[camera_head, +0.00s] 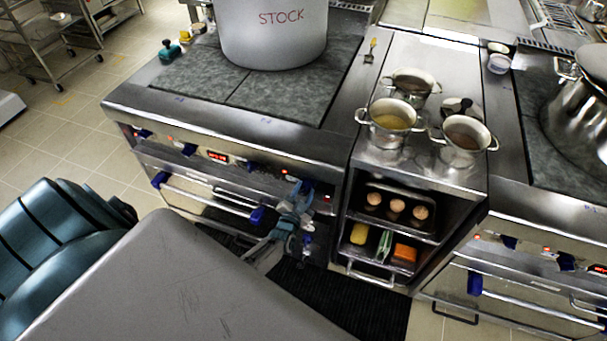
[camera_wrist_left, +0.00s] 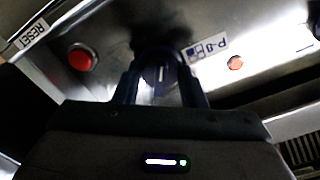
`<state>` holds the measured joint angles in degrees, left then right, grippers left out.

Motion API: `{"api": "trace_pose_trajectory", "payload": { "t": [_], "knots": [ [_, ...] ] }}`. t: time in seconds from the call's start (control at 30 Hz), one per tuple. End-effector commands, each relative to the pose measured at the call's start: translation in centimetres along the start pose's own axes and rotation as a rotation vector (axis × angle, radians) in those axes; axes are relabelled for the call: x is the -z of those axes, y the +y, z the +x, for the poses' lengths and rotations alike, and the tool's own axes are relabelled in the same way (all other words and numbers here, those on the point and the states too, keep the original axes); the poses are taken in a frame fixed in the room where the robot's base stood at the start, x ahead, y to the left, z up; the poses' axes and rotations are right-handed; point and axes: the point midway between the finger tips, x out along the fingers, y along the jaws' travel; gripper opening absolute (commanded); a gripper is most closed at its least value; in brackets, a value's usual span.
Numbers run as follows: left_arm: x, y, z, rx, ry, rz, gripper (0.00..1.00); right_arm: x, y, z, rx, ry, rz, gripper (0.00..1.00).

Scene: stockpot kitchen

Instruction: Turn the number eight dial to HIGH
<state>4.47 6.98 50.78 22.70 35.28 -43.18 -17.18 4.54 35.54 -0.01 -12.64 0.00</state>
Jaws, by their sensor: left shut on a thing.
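The number eight dial (camera_wrist_left: 161,72) is a dark knob with a white pointer line, beside a label reading P-8 (camera_wrist_left: 208,47) in the left wrist view. The pointer line runs nearly straight up and down in that picture. My left gripper (camera_wrist_left: 160,88) has one finger on each side of the knob and is shut on it. In the head view my left gripper (camera_head: 299,194) is at the right part of the stove's front panel and hides most of the dial. I cannot read a HIGH mark. My right gripper is not in view.
A red button (camera_wrist_left: 82,58) by a RESET label and a small orange light (camera_wrist_left: 236,62) flank the dial. A big STOCK pot (camera_head: 274,35) stands on the stove. A cabinet with small pots (camera_head: 391,118) is to the right. An oven handle (camera_head: 210,199) runs below the panel.

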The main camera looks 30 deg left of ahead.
Motion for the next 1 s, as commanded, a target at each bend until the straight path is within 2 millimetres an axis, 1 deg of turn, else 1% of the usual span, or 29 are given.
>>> {"api": "trace_pose_trajectory", "payload": {
  "t": [0.1,0.33,0.87,0.9,1.0],
  "knots": [
    [-0.03,0.05,-0.07,-0.002,-0.003,0.063,0.14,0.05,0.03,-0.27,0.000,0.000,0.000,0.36],
    [-0.09,0.08,-0.09,-0.003,-0.003,0.141,0.14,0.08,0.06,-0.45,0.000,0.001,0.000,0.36],
    [-0.12,0.08,-0.08,-0.002,-0.002,0.166,0.14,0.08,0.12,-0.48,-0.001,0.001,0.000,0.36],
    [-0.11,0.08,-0.08,-0.002,-0.002,0.166,0.41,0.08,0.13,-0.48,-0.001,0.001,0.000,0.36],
    [-0.10,0.07,-0.07,-0.002,-0.002,0.165,0.59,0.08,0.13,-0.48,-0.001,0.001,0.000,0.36]
  ]
}}
